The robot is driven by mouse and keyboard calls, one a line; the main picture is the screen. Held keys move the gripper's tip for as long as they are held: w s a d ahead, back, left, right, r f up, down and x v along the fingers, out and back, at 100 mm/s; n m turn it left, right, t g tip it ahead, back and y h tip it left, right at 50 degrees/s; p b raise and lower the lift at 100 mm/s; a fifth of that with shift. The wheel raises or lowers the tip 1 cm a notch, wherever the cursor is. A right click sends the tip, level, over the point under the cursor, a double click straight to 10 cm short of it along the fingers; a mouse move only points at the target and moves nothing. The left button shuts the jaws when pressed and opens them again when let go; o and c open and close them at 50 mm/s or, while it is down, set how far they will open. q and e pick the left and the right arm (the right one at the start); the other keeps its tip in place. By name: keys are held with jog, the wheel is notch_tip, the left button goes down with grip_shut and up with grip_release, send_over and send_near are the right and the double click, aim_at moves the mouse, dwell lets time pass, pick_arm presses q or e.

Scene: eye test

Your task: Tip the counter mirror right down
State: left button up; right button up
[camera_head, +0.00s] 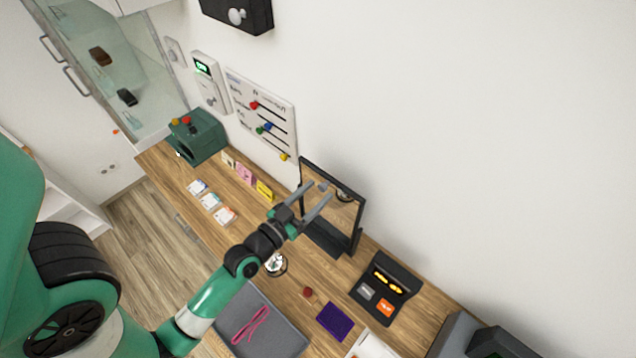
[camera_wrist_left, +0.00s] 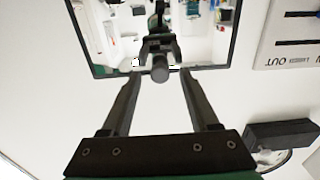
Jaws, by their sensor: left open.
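The counter mirror (camera_head: 342,218) has a dark frame and stands about upright on the wooden counter, near the wall. Its glass reflects the counter. In the left wrist view the mirror (camera_wrist_left: 105,45) fills the top middle, and its glass shows a reflection of my gripper. My left gripper (camera_head: 320,192) is open and empty in front of the glass, near the mirror's upper part. In the left wrist view the fingers (camera_wrist_left: 160,80) reach to the frame edge. I cannot tell whether they touch it. My right gripper is in neither view.
A black open case (camera_head: 385,288) and a purple cloth (camera_head: 335,321) lie right of the mirror. Cards (camera_head: 210,201) and a green box (camera_head: 197,137) are to the left. A grey mat (camera_head: 262,325) with a pink cord is in front. The wall is close behind.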

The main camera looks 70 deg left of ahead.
pick_arm(q)
jog(key=shift+w+a, duration=0.3)
jog(key=shift+w, duration=0.35)
jog(key=shift+f, duration=0.1)
jog(key=shift+c, duration=0.3)
grip_shut()
dwell(0.6)
